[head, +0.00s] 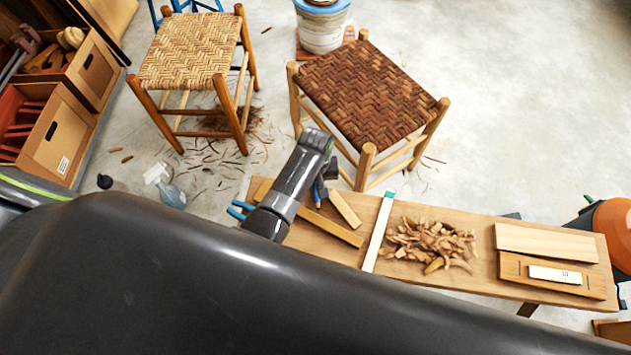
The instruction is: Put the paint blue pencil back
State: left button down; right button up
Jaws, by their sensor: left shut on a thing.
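My left gripper (322,186) reaches over the left part of the wooden bench (484,224), beside the brown woven seat. It is shut on a thin blue piece (316,194) that looks like the blue pencil. Most of the piece is hidden by the fingers and the arm, so its tilt and any contact with the bench cannot be told. My right gripper is not in view.
Wood strips (345,209), a pale ruler-like strip (378,232) and a pile of bark shavings (429,244) lie on the bench. Flat boards (546,242) lie at its right. The brown-seated stool (366,91) stands close behind; a pale-seated stool (191,51) stands at the left.

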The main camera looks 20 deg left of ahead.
pick_arm(q)
jog(key=shift+f, duration=0.2)
jog(key=c, duration=1.3)
grip_release()
jog(key=shift+c, duration=0.2)
